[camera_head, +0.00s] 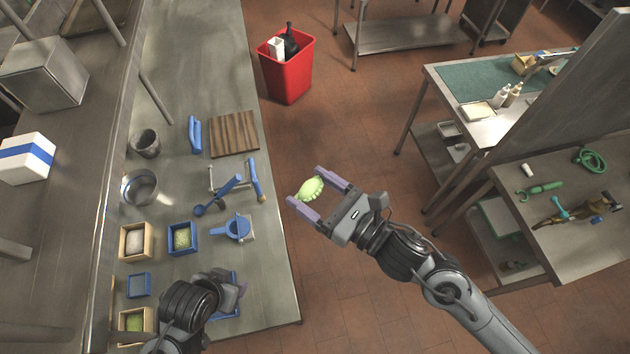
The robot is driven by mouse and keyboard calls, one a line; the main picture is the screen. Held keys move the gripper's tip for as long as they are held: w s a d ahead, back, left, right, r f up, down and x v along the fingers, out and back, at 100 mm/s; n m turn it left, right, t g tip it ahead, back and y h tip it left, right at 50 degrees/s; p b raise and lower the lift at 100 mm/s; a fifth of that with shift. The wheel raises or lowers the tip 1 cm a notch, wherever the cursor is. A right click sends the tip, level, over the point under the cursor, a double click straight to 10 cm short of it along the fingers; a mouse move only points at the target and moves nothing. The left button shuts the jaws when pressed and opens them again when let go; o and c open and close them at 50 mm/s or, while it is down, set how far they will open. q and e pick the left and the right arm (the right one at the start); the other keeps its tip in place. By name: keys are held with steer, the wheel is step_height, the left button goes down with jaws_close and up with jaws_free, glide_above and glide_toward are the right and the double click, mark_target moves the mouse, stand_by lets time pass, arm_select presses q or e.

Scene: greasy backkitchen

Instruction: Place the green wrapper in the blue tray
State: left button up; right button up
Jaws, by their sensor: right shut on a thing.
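My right gripper (304,185) is shut on the green wrapper (312,189), a pale green, crumpled, rounded thing between its purple fingers. It is held over the floor area just right of the steel counter. My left gripper (236,287) is low over the counter's front end, seen from above; its fingers are not clear. Under it a blue flat tray (233,309) shows partly, mostly hidden by my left arm. Two more blue containers stand to its left: a blue box (170,251) with greenish contents and a small blue square one (139,285).
The steel counter (271,285) also holds wooden boxes (122,254), a metal pot (139,187), a wooden board (234,134) and blue-handled tools (222,191). A red bin (287,72) stands on the floor beyond. A cluttered table (566,250) is at right.

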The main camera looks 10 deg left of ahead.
steer(key=shift+f, duration=0.1)
steer(key=shift+s+f, duration=0.2)
steer(key=shift+f, duration=0.15)
steer(key=s+d+f+m+t+h, duration=0.1)
steer(key=d+f+m+t+h, duration=0.15)
steer(key=f, duration=0.45)
steer(key=s+d+f+m+t+h, duration=0.1)
steer(key=d+f+t, duration=0.15)
steer(key=f, duration=0.35)
arm_select(q)
steer(key=shift+s+f, duration=0.4)
steer(key=shift+s, duration=0.25)
arm_select(e)
steer(key=w+d+f+m+t+h, duration=0.1)
steer(key=d+m+h, duration=0.3)
steer(key=d, duration=0.6)
steer(key=w+d+f+m+t+h, duration=0.2)
steer(key=d+f+m+h, duration=0.1)
steer(key=d+h, duration=0.5)
steer(key=shift+w+d+m+t, duration=0.15)
steer(key=shift+d+m+t, duration=0.4)
steer(key=shift+d, duration=0.55)
